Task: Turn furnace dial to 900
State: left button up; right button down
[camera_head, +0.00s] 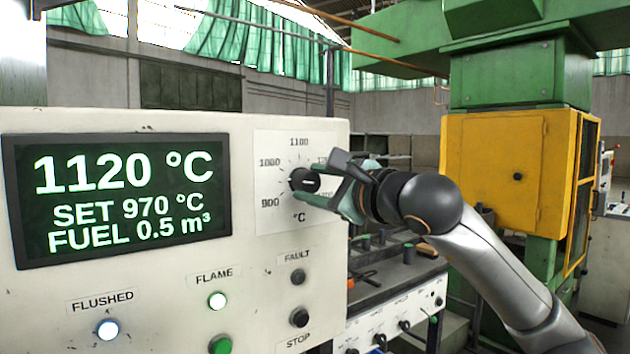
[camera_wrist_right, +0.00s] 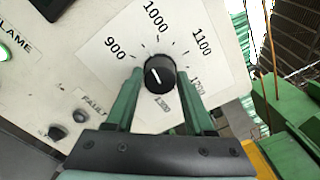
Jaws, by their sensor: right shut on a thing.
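The furnace dial (camera_head: 303,180) is a black round knob on a white scale plate (camera_head: 270,217) marked 900, 1000, 1100 and higher. The display (camera_head: 118,196) reads 1120 °C, SET 970 °C and FUEL 0.5 m³. My right gripper (camera_head: 328,182) reaches the dial from the right and is shut on it, with a green finger on either side. In the right wrist view the dial (camera_wrist_right: 159,74) sits between the fingertips, and its white pointer line aims between 900 and 1000. My left gripper is not in view.
Below the dial are the FAULT lamp (camera_head: 298,276), the black STOP button (camera_head: 299,317), the lit FLAME lamp (camera_head: 217,300), a green button (camera_head: 220,344) and the lit FLUSHED lamp (camera_head: 108,327). A yellow and green machine (camera_head: 512,170) stands behind my right arm.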

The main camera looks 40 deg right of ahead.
jog(key=n, duration=0.4)
jog(key=shift+p, duration=0.35)
jog(key=shift+n, duration=1.8)
jog(key=shift+p, duration=0.3)
jog(key=shift+c, duration=1.3)
grip_release()
